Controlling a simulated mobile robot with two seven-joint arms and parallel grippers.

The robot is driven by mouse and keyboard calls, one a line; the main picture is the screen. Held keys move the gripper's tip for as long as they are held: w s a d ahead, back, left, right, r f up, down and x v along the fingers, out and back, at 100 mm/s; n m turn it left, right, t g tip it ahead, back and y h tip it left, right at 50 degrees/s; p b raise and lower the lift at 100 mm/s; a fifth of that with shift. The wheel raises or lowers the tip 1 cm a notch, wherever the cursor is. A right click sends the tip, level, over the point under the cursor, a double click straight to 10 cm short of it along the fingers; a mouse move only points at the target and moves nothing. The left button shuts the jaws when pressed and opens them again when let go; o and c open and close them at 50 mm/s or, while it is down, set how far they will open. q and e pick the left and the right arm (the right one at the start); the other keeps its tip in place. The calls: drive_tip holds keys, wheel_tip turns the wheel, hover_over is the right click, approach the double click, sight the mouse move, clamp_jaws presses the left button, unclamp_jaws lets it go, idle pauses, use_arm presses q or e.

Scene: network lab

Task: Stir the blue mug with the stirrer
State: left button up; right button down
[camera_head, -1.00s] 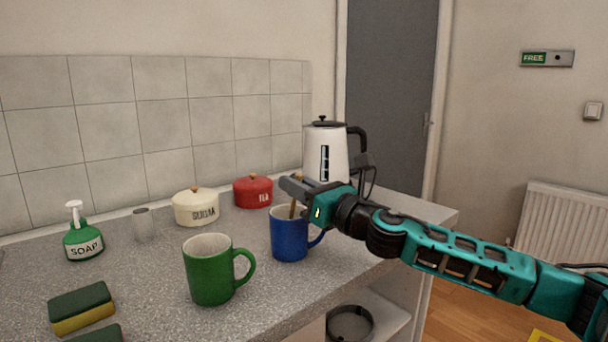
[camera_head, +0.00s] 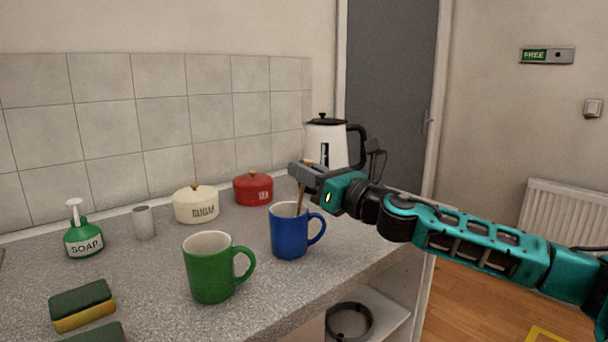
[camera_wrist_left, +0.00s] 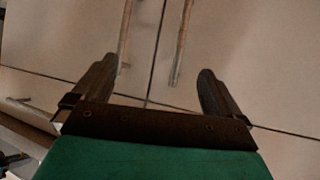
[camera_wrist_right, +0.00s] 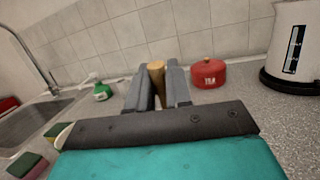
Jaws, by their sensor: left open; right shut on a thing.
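The blue mug (camera_head: 289,236) stands upright on the grey counter with its handle to the right. The wooden stirrer (camera_head: 302,197) leans slightly in it, with its lower end hidden inside the mug. My right gripper (camera_head: 298,172) is shut on the stirrer's upper part above the mug. In the right wrist view the stirrer's end (camera_wrist_right: 156,73) shows between the two fingers. My left gripper (camera_wrist_left: 160,90) is open and empty in front of pale cupboard doors, and is not in the head view.
A green mug (camera_head: 211,272) stands left of the blue mug. Behind are a red tea pot (camera_head: 253,190), a cream sugar pot (camera_head: 195,206) and a white kettle (camera_head: 325,147). A soap bottle (camera_head: 83,239), a grey cup (camera_head: 143,222) and sponges (camera_head: 82,306) are at left.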

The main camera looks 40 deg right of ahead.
drive_tip(key=shift+s+d+r+p, duration=0.2)
drive_tip(key=shift+r+p, duration=0.5)
drive_tip(key=shift+r, duration=0.55)
drive_tip(key=shift+s+d+r+p, duration=0.15)
drive_tip(key=shift+r+p, duration=0.5)
drive_tip(key=shift+r, duration=0.6)
drive_tip(key=shift+s+r+p, duration=0.2)
drive_tip(key=shift+r+p, duration=0.25)
drive_tip(key=shift+r, duration=0.6)
